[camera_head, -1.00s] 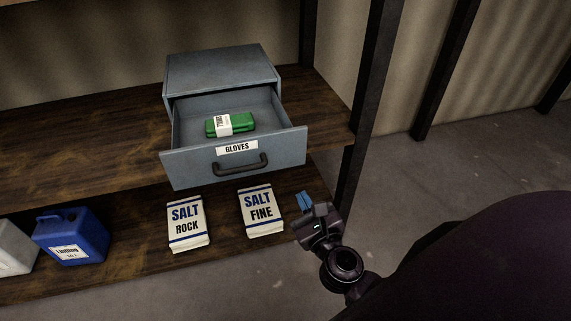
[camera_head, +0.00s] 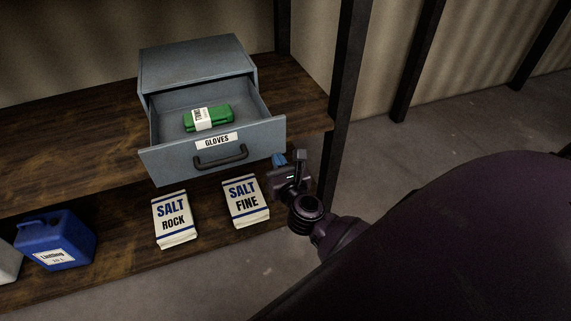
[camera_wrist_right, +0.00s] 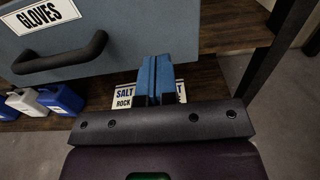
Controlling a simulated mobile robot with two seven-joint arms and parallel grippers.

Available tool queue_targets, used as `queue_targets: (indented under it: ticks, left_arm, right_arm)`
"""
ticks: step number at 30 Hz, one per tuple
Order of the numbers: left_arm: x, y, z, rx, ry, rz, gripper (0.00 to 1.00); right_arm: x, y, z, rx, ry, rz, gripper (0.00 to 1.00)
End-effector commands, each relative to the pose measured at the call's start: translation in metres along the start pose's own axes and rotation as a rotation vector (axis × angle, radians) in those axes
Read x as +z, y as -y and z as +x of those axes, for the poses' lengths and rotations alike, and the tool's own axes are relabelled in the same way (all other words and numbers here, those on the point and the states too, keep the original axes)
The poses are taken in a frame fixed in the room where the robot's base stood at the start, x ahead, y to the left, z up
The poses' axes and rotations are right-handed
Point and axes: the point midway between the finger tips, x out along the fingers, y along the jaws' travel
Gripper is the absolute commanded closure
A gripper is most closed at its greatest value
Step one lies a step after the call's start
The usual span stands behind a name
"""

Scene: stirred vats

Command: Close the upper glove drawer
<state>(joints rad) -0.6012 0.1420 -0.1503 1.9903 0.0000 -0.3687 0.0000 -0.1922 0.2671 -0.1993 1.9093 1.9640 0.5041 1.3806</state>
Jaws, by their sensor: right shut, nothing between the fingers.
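The grey glove drawer (camera_head: 212,150), labelled GLOVES, stands open and juts out from its grey cabinet (camera_head: 197,66) on the upper shelf. A green glove pack (camera_head: 219,115) with a white band lies inside. The drawer's dark handle (camera_head: 220,155) also shows in the right wrist view (camera_wrist_right: 62,58). My right gripper (camera_head: 279,159) is shut and empty, at the right lower corner of the drawer front. In the right wrist view its blue fingertips (camera_wrist_right: 156,75) point toward the drawer front, right of the handle. Contact with the drawer cannot be told. My left gripper is not in view.
A dark shelf post (camera_head: 343,100) rises right of the drawer. The floor to the right is clear.

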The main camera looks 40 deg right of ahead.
Motion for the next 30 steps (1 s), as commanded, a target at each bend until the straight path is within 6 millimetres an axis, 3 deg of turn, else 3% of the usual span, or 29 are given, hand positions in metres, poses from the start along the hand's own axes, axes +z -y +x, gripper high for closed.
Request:
queue_targets:
  ticks: [3,10,30]
  left_arm:
    - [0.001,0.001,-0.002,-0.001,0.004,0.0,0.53]
    - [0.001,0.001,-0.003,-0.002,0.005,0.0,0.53]
    - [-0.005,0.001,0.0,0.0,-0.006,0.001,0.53]
  right_arm:
    - [0.002,0.0,0.02,0.0,0.003,-0.002,1.0]
    - [0.0,0.0,0.042,0.0,0.0,-0.002,1.0]
    - [0.001,-0.001,0.056,0.0,0.001,-0.001,1.0]
